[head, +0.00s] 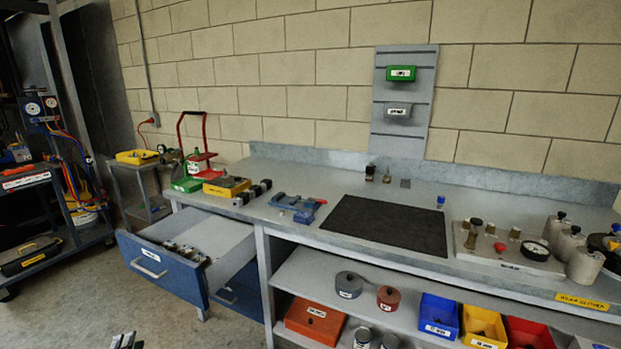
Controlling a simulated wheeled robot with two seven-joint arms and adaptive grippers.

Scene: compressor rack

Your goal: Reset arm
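My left gripper (125,342) shows only as a small grey and dark tip at the bottom edge of the head view, left of centre. It is over the floor, in front of the open drawer and apart from the workbench. Most of it is cut off by the frame, so I cannot tell whether its fingers are open or shut. I see nothing held at the visible tip. My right gripper is not in view.
The blue drawer (152,266) stands pulled out from the workbench (305,235), with metal parts inside. A black mat (387,225), blue vise (297,206) and gauge board (505,247) are on top. The lower shelf holds bins. A cart (30,182) stands left; floor between is clear.

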